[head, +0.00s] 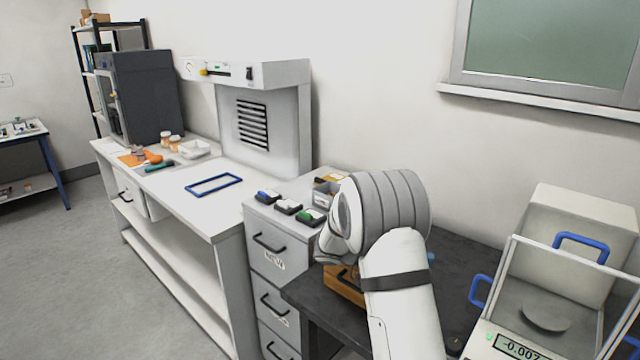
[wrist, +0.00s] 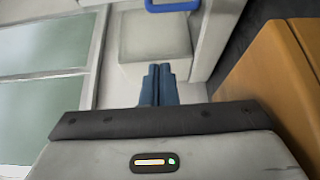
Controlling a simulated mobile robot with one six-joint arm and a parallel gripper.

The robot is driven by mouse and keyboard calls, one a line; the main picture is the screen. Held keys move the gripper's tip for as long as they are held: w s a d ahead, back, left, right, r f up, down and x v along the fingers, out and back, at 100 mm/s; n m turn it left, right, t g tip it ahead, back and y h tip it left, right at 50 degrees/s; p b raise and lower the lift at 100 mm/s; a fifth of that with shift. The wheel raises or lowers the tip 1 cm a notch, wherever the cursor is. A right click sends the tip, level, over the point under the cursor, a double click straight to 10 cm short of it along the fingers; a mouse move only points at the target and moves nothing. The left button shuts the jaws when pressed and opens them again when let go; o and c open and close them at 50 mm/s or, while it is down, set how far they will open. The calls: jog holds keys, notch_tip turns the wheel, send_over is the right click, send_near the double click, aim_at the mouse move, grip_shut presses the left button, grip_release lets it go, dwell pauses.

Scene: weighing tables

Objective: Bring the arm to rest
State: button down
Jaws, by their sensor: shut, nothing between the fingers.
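My arm, white and grey, is folded over the dark table (head: 458,262) in the head view and hides part of it. The gripper itself is hidden behind the arm there. In the wrist view my gripper (wrist: 158,72) shows as two blue fingers pressed together, shut with nothing between them. Beyond the fingertips is the pale body of the balance (wrist: 155,40), with its blue handle (wrist: 172,5) at the top. The fingers appear clear of it.
The balance (head: 590,228) stands to the right of my arm, reading about -0.007. A wooden box (head: 344,286) is close by my arm; a wooden surface (wrist: 275,85) fills the wrist view's right. A drawer cabinet (head: 268,262) and a white bench (head: 215,215) stand left.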

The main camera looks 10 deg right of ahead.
jog(key=s+a+n+t+y, duration=0.2)
jog(key=s+a+t+y, duration=0.2)
jog(key=s+a+y, duration=0.4)
jog(key=s+a+n+t+y, duration=0.2)
jog(key=s+a+t+y, duration=0.3)
jog(key=s, duration=0.9)
jog(key=a+y, duration=0.3)
jog(key=a, duration=0.2)
jog(key=shift+y, duration=0.4)
jog(key=shift+s+d, duration=0.1)
jog(key=shift+d, duration=0.05)
